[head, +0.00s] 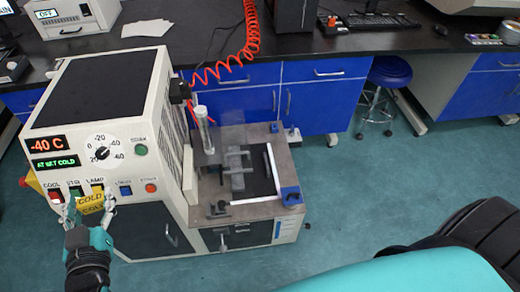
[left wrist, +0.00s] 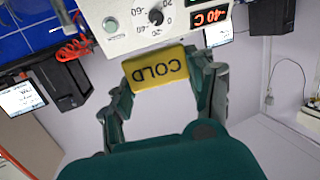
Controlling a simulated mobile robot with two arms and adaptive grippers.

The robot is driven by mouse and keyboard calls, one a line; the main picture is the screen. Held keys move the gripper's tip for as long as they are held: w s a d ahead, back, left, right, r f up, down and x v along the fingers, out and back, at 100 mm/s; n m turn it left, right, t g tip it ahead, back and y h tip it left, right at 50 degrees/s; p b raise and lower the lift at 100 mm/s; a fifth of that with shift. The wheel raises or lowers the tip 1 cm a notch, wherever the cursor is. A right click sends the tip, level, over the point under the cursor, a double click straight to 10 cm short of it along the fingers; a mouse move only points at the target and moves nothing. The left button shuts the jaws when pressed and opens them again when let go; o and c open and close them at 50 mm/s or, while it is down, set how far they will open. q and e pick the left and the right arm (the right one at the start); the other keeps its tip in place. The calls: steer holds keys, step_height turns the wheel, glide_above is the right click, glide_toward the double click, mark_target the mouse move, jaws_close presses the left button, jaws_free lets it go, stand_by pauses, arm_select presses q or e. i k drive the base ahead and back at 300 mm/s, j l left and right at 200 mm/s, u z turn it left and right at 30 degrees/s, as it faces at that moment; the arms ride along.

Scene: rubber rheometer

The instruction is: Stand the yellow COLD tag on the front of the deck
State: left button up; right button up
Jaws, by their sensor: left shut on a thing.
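The yellow COLD tag (head: 90,202) is held between the fingers of my left gripper (head: 88,213), in front of the lower control panel of the white rheometer. In the left wrist view the tag (left wrist: 157,69) sits between the fingertips (left wrist: 160,84), its lettering upside down. In the head view the tag overlaps the panel's lower edge; I cannot tell whether they touch. The deck (head: 225,200) is the dark flat top to the right of the panel, with a clamp-like fixture, a clear cylinder and a white bar on it. My right gripper is not in view.
The rheometer cabinet (head: 85,90) stands tall left of the deck, with displays, a dial and switches. A blue stool (head: 389,75) stands at the right. Open floor (head: 360,200) lies right of the machine.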

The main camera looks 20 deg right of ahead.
mark_target(289, 167)
steer(key=i+l+u, duration=0.1)
steer(key=l+u, duration=0.3)
steer(key=l, duration=1)
steer(key=l+u, duration=0.4)
steer(key=l, duration=1)
steer(key=k+l, duration=0.1)
steer(key=l, duration=1.55)
steer(key=k+l, duration=0.15)
steer(key=l, duration=0.65)
